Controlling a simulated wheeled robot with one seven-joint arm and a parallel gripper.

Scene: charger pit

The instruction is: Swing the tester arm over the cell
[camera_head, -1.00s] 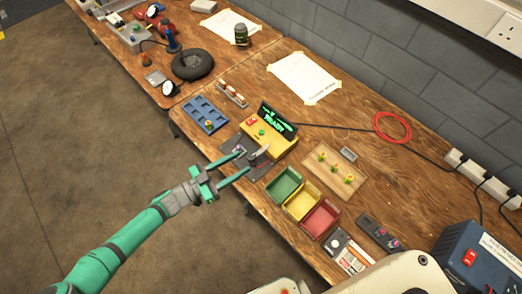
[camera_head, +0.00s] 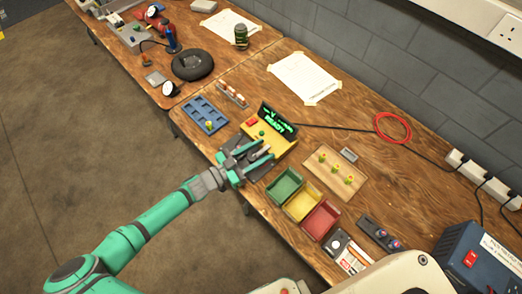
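The yellow tester (camera_head: 281,143) stands near the front edge of the bench. Its black screen (camera_head: 278,121) shows green lettering that reads READY. A dark plate (camera_head: 262,172) lies at its front, partly covered by my gripper. The grey tester arm (camera_head: 262,152) sticks out at the tester's front. My gripper (camera_head: 259,149) is low over the plate with its two green fingers spread. The tester arm appears to lie between the fingers; contact cannot be told. A cell in the tester cannot be made out behind the fingers.
A blue tray (camera_head: 198,110) with one small cell lies left of the tester. Green (camera_head: 285,186), yellow (camera_head: 303,202) and red (camera_head: 321,219) bins stand to the right. A wooden board (camera_head: 335,173) holds three small yellow-green pieces. A black cable (camera_head: 335,127) runs behind.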

